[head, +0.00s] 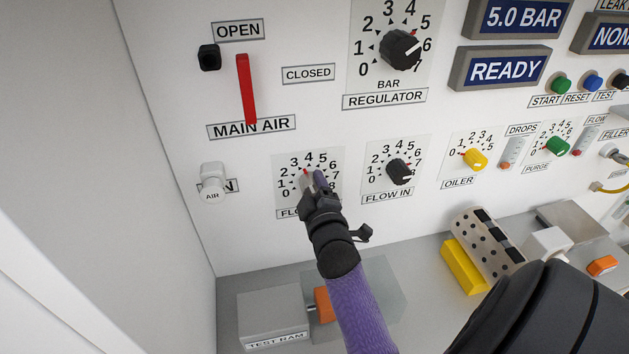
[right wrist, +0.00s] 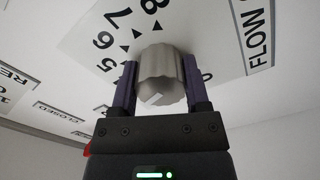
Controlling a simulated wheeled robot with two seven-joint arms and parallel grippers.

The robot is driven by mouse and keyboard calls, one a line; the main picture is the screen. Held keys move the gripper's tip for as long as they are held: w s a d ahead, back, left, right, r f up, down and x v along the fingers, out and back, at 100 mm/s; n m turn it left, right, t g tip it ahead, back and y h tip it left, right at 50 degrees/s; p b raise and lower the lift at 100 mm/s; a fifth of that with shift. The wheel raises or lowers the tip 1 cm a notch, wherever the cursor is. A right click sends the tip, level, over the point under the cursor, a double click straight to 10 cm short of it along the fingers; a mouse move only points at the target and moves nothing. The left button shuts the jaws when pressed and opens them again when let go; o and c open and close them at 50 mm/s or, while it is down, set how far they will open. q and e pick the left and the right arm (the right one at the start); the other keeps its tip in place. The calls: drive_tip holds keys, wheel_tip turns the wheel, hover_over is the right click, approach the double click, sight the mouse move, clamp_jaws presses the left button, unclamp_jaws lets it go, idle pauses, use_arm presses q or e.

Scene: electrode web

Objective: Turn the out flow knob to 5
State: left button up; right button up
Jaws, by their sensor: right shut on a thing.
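The out flow knob (head: 307,179) is grey and mostly covered by my right gripper (head: 315,184) in the head view. Its dial plate (head: 280,205) has numbers from 0 upward, and its label, starting "FLO", is partly hidden. A small red mark shows at the knob's upper edge, below the 4; the exact setting is hard to read. In the right wrist view the ribbed grey knob (right wrist: 160,75) sits between the two fingers of my right gripper (right wrist: 157,85), which is shut on it. A white mark shows on the knob's face. My left gripper is not in view.
The black flow in knob (head: 399,172) is close on the right. The regulator knob (head: 400,49) and red main air lever (head: 246,88) are above. The air plug (head: 212,183) is left. Below, the grey shelf holds a test ram (head: 272,315) and a yellow block (head: 463,267).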

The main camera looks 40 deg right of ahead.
drive_tip(key=m+p, duration=0.2)
drive_tip(key=m, duration=0.3)
drive_tip(key=shift+a+m, duration=0.1)
drive_tip(key=shift+m, duration=0.2)
drive_tip(key=m+p, duration=0.1)
drive_tip(key=m, duration=0.2)
drive_tip(key=shift+f, duration=0.1)
drive_tip(key=shift+m, duration=0.5)
drive_tip(key=o, duration=1.1)
drive_tip(key=shift+o, duration=0.9)
